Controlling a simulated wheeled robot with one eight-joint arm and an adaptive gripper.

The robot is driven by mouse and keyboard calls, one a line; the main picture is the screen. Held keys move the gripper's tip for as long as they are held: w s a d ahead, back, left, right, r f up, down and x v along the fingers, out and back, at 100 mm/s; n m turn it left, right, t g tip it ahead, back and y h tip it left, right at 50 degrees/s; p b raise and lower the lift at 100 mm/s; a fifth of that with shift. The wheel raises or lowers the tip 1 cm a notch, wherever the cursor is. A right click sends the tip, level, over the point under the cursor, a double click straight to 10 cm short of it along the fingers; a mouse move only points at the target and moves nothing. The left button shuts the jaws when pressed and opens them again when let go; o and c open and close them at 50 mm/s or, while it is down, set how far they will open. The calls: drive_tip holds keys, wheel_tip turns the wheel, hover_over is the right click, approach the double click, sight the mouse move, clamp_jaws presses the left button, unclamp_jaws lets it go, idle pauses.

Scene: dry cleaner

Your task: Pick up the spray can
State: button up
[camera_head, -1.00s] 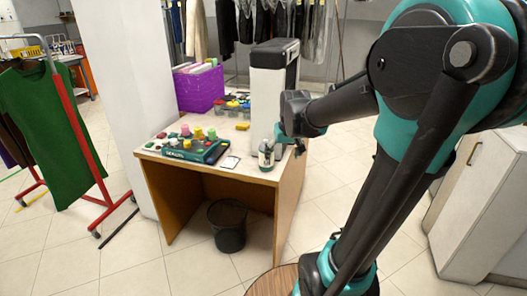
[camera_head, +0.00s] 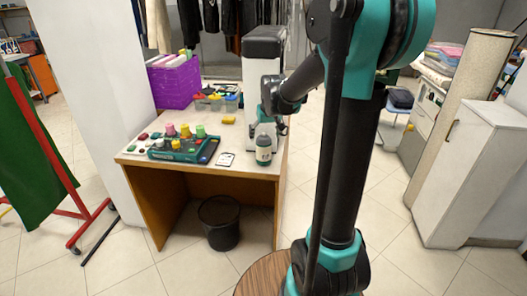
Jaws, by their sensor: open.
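The spray can (camera_head: 263,150) stands upright near the right front corner of the wooden table (camera_head: 160,180). It looks grey with a pale band on its body. My gripper (camera_head: 275,127) is open, at the can's top, just behind and to its right in the picture. I cannot tell whether the fingers touch the can. Part of the gripper is hard to make out against my dark arm and the white machine.
A tall white and black machine (camera_head: 262,65) stands close behind the can. A thread tray (camera_head: 185,150) with colourful spools and a small card (camera_head: 225,159) lie to the left. A purple crate (camera_head: 174,83) is at the back. A black bin (camera_head: 222,222) stands under the table.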

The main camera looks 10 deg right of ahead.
sight(263, 149)
drive_tip(key=x, duration=0.9)
drive_tip(key=shift+w+a+f, duration=0.1)
drive_tip(key=shift+w+f, duration=0.05)
drive_tip(key=shift+f, duration=0.15)
drive_tip(key=c, duration=1.4)
